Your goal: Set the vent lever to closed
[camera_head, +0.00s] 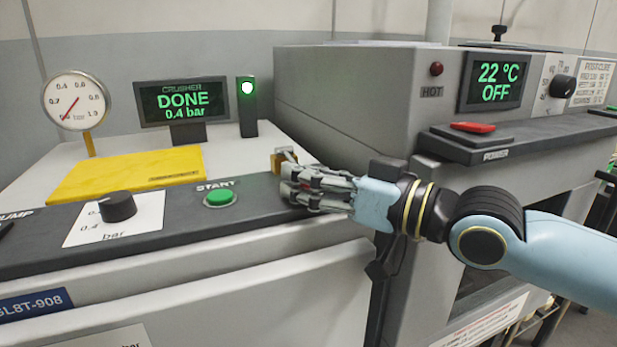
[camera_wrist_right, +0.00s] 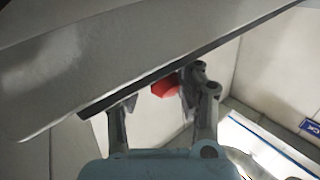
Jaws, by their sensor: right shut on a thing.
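My right gripper (camera_head: 287,182) reaches in from the right to the right end of the crusher's dark front panel. It is shut on the vent lever. In the right wrist view a red part of the lever (camera_wrist_right: 164,86) shows between the fingers of the gripper (camera_wrist_right: 155,98). In the head view the fingers hide most of the lever, so I cannot tell its exact angle. A small brass block (camera_head: 279,161) stands just behind the fingertips. My left gripper is not in view.
The crusher display (camera_head: 184,101) reads DONE, 0.4 bar. A gauge (camera_head: 76,101), a black knob (camera_head: 118,206) and a green START button (camera_head: 220,198) are to the left. A grey oven (camera_head: 345,95) with a red power switch (camera_head: 473,127) stands close on the right.

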